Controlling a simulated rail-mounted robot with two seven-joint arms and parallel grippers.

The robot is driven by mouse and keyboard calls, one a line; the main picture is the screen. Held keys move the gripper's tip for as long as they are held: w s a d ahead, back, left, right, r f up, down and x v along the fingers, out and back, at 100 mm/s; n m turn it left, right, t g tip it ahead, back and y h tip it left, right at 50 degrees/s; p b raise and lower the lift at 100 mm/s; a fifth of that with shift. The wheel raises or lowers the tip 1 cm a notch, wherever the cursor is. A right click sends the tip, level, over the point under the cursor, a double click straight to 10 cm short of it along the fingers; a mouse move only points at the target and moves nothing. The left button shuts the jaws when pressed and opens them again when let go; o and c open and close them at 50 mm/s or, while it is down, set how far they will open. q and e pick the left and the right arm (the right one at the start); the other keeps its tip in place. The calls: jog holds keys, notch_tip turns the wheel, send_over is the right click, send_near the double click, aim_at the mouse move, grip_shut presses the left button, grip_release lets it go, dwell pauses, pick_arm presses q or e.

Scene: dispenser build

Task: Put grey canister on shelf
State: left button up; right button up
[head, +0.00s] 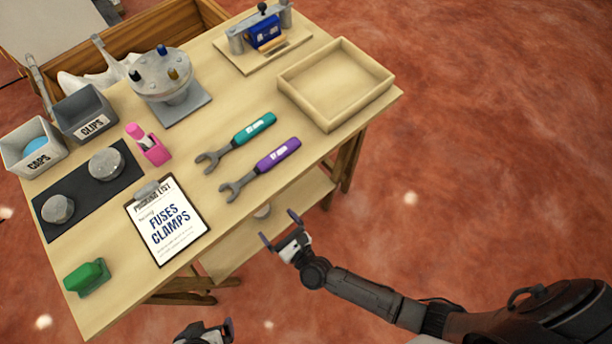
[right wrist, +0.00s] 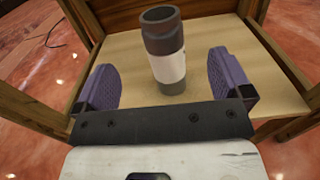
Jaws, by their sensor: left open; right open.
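A grey canister (right wrist: 163,45) with a white band stands upright on the wooden lower shelf (right wrist: 125,55) in the right wrist view. In the head view, my right gripper (head: 280,228) is beside the lower shelf (head: 236,250), below the table's edge. A small grey part (head: 262,211), apparently the canister, shows there, mostly hidden by the tabletop. My left gripper (head: 222,328) is open at the bottom edge, partly cut off.
The tabletop (head: 215,215) holds a clipboard (head: 168,222), two wrenches (head: 240,140) (head: 262,168), an empty wooden tray (head: 335,85), bins (head: 85,112) and a green block (head: 87,277). Wooden legs (right wrist: 276,55) frame the shelf. The floor to the right is clear.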

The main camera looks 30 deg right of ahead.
notch_tip(320, 180, up, 4)
jog(key=s+a+n+g+y, duration=0.1)
jog(key=s+n+g+y, duration=0.3)
jog(key=n, duration=1)
jog(key=s+d+r+n+g+h, duration=0.2)
jog(key=s+d+n+g+h, duration=0.2)
jog(key=d+n, duration=0.5)
jog(key=s+d+r+n+g+h, duration=0.1)
jog(key=s+d+n+g+h, duration=0.3)
jog(key=s+d+n, duration=0.5)
jog(key=d+n+g, duration=0.1)
jog(key=n, duration=0.2)
jog(key=shift+d+r+g, duration=0.25)
jog(key=shift+r+g, duration=0.1)
jog(key=shift+g, duration=0.05)
jog(key=shift+s+r, duration=0.1)
